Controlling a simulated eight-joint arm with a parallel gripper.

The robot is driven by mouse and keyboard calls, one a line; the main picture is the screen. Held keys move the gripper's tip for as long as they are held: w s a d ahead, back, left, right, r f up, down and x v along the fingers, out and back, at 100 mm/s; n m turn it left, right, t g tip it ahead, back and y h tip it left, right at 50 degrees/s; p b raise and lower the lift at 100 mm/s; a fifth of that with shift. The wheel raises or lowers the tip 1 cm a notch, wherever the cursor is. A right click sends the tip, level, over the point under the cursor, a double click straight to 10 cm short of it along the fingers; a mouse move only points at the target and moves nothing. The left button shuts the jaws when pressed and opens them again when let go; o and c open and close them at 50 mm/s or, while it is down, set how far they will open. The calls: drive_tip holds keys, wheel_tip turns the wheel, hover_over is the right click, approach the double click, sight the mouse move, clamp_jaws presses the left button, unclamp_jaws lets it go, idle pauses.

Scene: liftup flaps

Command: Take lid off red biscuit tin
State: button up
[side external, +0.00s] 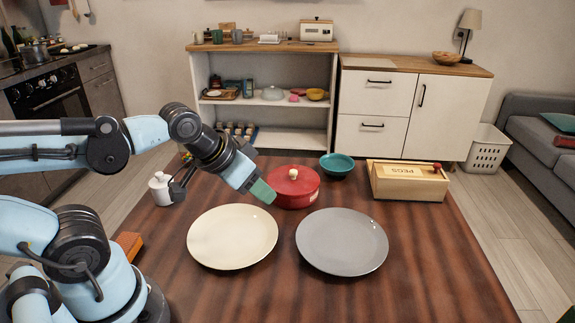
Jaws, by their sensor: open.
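The red biscuit tin (296,197) stands on the dark wooden table, behind the two plates. Its red lid (305,177) sits on top and has a small pale knob (293,174) in the middle. My gripper (266,196) reaches in from the left and points down to the right. Its green fingertips are at the left side of the tin in the picture, close to the lid's left edge. I cannot tell whether they touch it. The gripper is open and holds nothing that I can see. It hides a little of the tin's left side.
A cream plate (232,237) and a grey plate (342,241) lie in front. A teal bowl (337,164) stands behind the tin, and a wooden PEGS box (408,183) to the right. A white lidded pot (160,188) and an orange block (128,245) are at left. The table's right front is clear.

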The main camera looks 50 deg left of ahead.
drive_tip(key=shift+o, duration=0.9)
drive_tip(key=w+a+r+g, duration=0.3)
drive_tip(key=w+a+r, duration=0.15)
drive_tip(key=w, duration=0.45)
drive_tip(key=m+g, duration=0.1)
drive_tip(key=g, duration=0.1)
hover_over(293, 171)
wheel_tip(293, 171, down, 7)
drive_tip(key=shift+s+d+f, duration=0.1)
drive_tip(key=shift+s, duration=0.05)
drive_tip(key=shift+f, duration=2.65)
